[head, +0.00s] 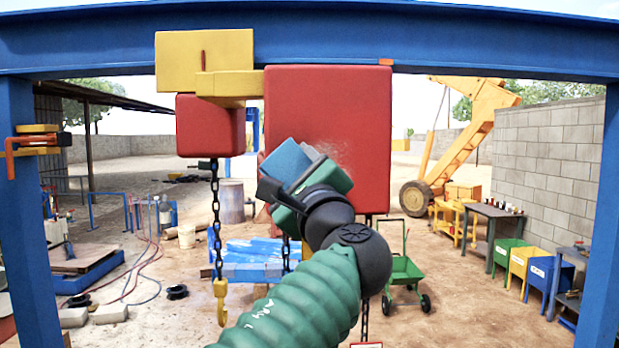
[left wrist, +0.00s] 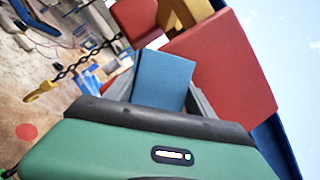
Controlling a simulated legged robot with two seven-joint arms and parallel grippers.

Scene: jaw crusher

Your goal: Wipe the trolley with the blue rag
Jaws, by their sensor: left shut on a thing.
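A large red box (head: 345,110) hangs under the blue beam and looks like the hoist trolley; a pale, dusty smudge marks its face. It also shows in the left wrist view (left wrist: 225,65). My left gripper (head: 303,178) is raised in front of its lower left part, shut on the blue rag (head: 284,163), which looks like a stiff block. In the left wrist view the rag (left wrist: 162,80) stands between the dark fingers, overlapping the red box's left edge; I cannot tell whether they touch. My right gripper is not in view.
A smaller red box (head: 208,127) and yellow block (head: 228,60) sit left, with a chain and yellow hook (head: 220,290) below. A blue beam (head: 450,35) crosses above. A green hand cart (head: 404,268) stands on the ground behind my arm. Coloured bins (head: 524,265) are at right.

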